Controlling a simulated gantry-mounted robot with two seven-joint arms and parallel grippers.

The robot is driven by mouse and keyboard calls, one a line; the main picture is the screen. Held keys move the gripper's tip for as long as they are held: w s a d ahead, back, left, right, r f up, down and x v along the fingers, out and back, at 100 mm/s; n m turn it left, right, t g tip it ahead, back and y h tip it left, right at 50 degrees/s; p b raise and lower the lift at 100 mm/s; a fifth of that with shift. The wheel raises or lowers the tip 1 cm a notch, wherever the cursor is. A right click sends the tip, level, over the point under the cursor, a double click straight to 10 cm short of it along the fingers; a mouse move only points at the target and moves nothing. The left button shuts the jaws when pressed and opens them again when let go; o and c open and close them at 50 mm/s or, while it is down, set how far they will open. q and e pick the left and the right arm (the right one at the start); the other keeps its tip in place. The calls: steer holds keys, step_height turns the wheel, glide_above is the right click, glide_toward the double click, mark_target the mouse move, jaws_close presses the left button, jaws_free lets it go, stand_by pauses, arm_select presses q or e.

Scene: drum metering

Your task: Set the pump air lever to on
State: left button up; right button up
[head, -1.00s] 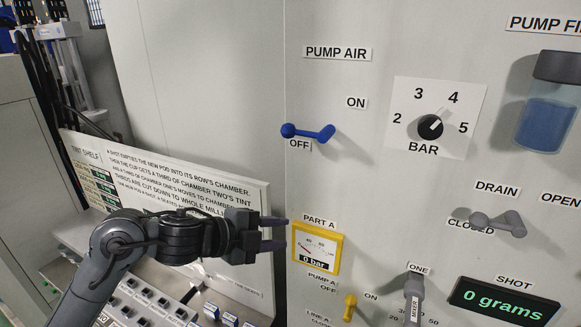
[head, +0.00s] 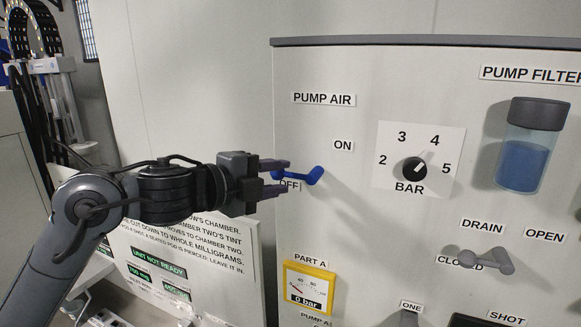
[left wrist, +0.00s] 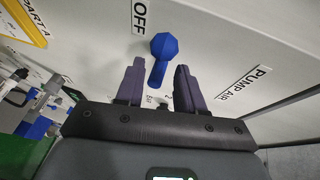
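The blue pump air lever (head: 311,176) is on the panel under the PUMP AIR label (head: 323,99). Its handle points left, at the OFF label (head: 289,185); the ON label (head: 343,145) is up and right of it. My left gripper (head: 288,177) is open at the lever's knob end, its fingers partly hiding the handle. In the left wrist view the blue knob (left wrist: 164,46) and its shaft lie between and just beyond the two open fingers, with no clear contact. My right gripper is not in view.
The BAR dial (head: 414,169) is right of the lever, and the grey drain lever (head: 487,261) is lower right. A yellow-framed gauge (head: 309,285) reads 0 bar below. The pump filter (head: 529,150) holds blue liquid. Free space lies left of the panel edge.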

mark_target(287, 176)
arm_select(q)
steer(key=shift+p+x, duration=0.6)
steer(key=shift+x, duration=1.45)
steer(key=shift+f, duration=0.1)
jaws_close()
steer(key=shift+a, duration=0.1)
